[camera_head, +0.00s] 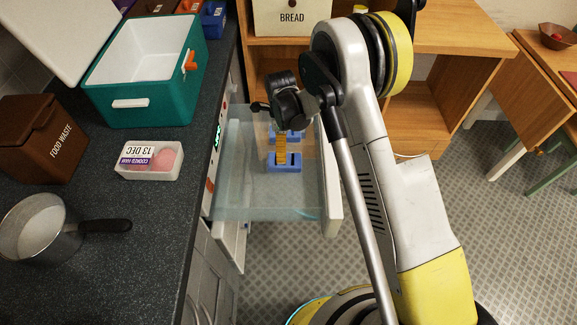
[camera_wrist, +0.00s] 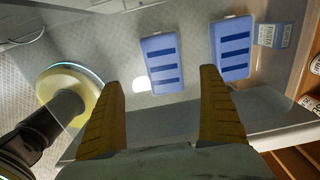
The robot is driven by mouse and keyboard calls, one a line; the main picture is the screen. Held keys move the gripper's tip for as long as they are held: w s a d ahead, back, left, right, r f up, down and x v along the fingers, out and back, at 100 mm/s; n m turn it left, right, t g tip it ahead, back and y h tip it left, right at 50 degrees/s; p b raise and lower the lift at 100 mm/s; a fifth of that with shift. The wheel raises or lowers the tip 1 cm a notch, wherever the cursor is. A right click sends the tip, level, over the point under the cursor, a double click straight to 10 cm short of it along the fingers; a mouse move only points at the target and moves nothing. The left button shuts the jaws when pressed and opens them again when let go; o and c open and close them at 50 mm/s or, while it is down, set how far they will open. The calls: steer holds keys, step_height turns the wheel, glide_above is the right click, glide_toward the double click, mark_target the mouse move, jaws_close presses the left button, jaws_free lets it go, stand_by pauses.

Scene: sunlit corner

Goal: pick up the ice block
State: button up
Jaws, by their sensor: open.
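Two blue ice blocks with dark bars lie in the open clear drawer (camera_head: 245,203). The nearer ice block (camera_head: 284,169) shows in the wrist view as the left one (camera_wrist: 162,62). The farther ice block (camera_head: 296,134) is the right one in the wrist view (camera_wrist: 232,48). My gripper (camera_head: 281,158) is open and empty, pointing down over the drawer, and partly covers the blocks in the head view. In the wrist view its yellow fingers (camera_wrist: 160,78) stand apart, with the left block in the gap between the tips. I cannot tell the remaining height.
A small labelled box (camera_wrist: 273,35) sits beside the right block. The counter at left holds a ham tub (camera_head: 150,173), a teal cooler (camera_head: 145,75), a food waste bin (camera_head: 42,140) and a pan (camera_head: 40,228). The drawer walls surround my gripper.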

step_height(320, 180, down, 6)
steer(key=shift+w+r+b, duration=0.1)
steer(key=shift+b, duration=1)
steer(key=f+b, duration=0.2)
steer(key=f, duration=0.1)
steer(key=f+b, duration=0.1)
steer(key=f, duration=0.1)
steer(key=shift+w+d+f, duration=0.1)
steer(key=shift+w+d, duration=0.15)
steer(key=shift+d, duration=0.1)
steer(key=c, duration=1.5)
